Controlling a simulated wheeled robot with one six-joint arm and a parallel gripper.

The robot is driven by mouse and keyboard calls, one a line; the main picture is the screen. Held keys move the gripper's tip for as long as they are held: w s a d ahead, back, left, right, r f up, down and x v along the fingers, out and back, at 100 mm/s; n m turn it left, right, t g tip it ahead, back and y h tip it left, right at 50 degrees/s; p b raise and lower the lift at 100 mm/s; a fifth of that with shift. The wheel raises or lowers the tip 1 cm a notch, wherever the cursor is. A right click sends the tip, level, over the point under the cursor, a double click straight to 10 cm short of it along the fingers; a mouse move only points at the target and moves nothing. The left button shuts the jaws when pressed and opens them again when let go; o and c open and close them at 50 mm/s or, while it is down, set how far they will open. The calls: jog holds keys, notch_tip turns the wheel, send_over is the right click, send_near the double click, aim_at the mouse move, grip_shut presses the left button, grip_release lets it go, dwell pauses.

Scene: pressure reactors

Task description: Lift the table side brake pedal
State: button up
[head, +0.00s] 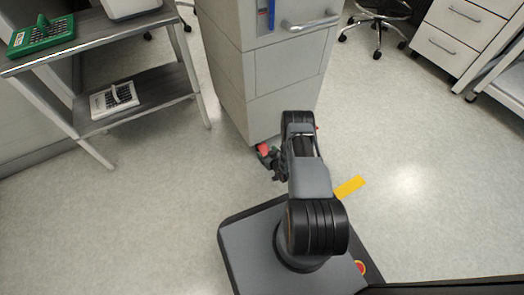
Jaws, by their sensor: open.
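A small red pedal (263,148) shows low at the front bottom corner of the grey cabinet (235,85), on the side facing the table at the left. My arm reaches forward from my base toward the cabinet's foot. My gripper (270,160) is a small dark shape just below and right of the red pedal, close to the floor. It is open. I cannot tell whether its fingers touch the pedal. Another small red spot (317,128) shows just right of my arm and is mostly hidden by it.
A grey two-shelf table (95,45) stands at the left, holding a green rack (42,36) and a white rack (114,100). White drawers (455,40) and wheeled chair bases (378,30) are at the back right. A yellow strip (349,187) lies right of my arm. Open floor surrounds my base.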

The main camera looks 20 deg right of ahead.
jog(key=shift+x, duration=0.95)
jog(key=shift+a, duration=0.1)
jog(key=shift+c, duration=0.2)
